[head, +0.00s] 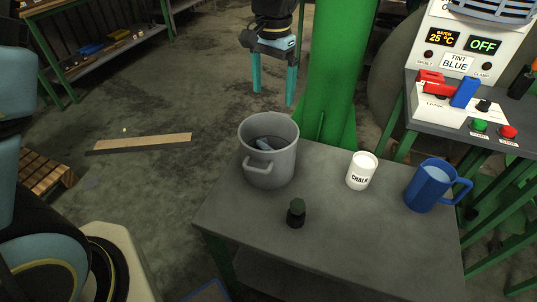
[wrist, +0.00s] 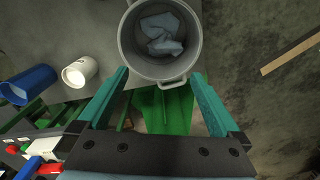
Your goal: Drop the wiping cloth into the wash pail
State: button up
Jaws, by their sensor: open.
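A grey pail (head: 268,163) with a side handle stands on the left back corner of the grey table (head: 330,235). The light blue-grey cloth (wrist: 163,33) lies crumpled inside the pail, which also shows in the wrist view (wrist: 126,45). In the head view only a bit of the cloth (head: 264,145) shows past the rim. My gripper (head: 273,97) hangs above and behind the pail with its teal fingers apart and nothing between them. In the wrist view its fingers (wrist: 163,85) point toward the pail's near rim and do not appear to touch the cloth.
A white chalk cup (head: 361,172), a blue mug (head: 428,186) and a small dark bottle (head: 296,213) stand on the table. A green column (head: 338,70) rises behind it. A control panel (head: 462,100) with switches is at the right. A wooden plank (head: 140,143) lies on the floor.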

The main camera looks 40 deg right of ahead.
notch_tip(320, 180, up, 11)
jog(key=b, duration=0.1)
jog(key=shift+f+b, duration=0.15)
jog(key=shift+b, duration=0.25)
dwell(0.3)
